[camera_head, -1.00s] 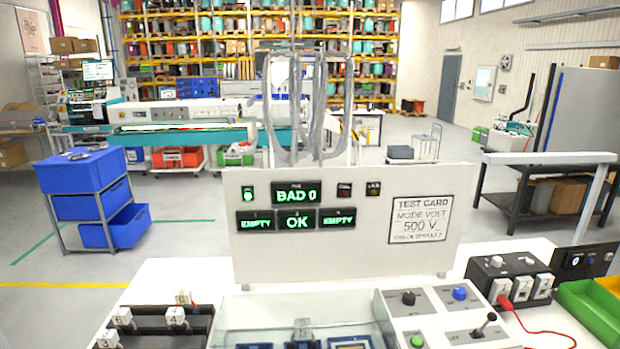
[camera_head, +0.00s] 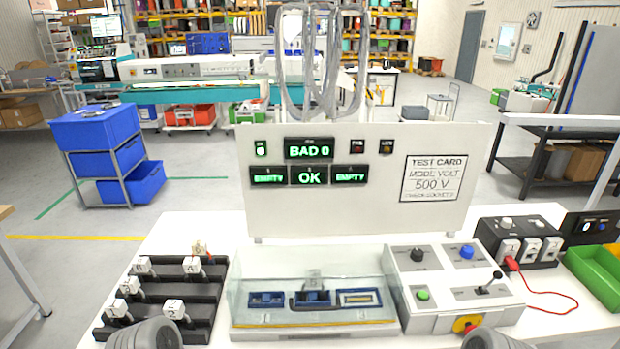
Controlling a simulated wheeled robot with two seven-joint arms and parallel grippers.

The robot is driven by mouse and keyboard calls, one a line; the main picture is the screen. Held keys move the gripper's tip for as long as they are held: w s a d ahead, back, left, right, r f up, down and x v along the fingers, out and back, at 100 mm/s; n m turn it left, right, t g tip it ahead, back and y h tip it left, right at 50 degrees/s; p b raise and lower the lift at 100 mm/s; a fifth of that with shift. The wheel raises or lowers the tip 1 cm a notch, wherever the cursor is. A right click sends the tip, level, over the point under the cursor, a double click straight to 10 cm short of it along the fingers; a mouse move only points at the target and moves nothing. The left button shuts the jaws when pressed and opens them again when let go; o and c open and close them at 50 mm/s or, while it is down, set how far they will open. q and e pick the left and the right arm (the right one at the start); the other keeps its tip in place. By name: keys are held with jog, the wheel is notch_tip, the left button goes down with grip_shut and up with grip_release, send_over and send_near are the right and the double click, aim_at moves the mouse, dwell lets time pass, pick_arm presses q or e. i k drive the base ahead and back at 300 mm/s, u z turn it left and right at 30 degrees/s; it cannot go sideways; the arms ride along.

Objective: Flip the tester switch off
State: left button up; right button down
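The tester has a white upright panel (camera_head: 330,222) with green lit displays reading "BAD 0", "OK" and "EMPTY". In front of it, a grey control box (camera_head: 440,274) carries a black knob (camera_head: 417,256), a blue knob (camera_head: 466,252), a green button (camera_head: 422,295) and a black lever (camera_head: 491,282) leaning up to the right. A yellow and red rotary switch (camera_head: 465,323) sits low on the box's front face; its setting is too small to read. Rounded grey parts of my arms show at the bottom left and bottom right. Neither gripper's fingers are visible.
A clear-covered fixture (camera_head: 315,318) with blue sockets stands left of the control box. A black rack (camera_head: 200,308) with several white connectors is further left. At right are a black socket box (camera_head: 488,232) with a red cable (camera_head: 562,297) and a green bin (camera_head: 597,276).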

aim_at(498, 274)
jog(key=z, duration=1.3)
jog(key=k, duration=0.5)
jog(key=z, duration=1.15)
jog(key=i, duration=0.85)
jog(key=u, duration=1.95)
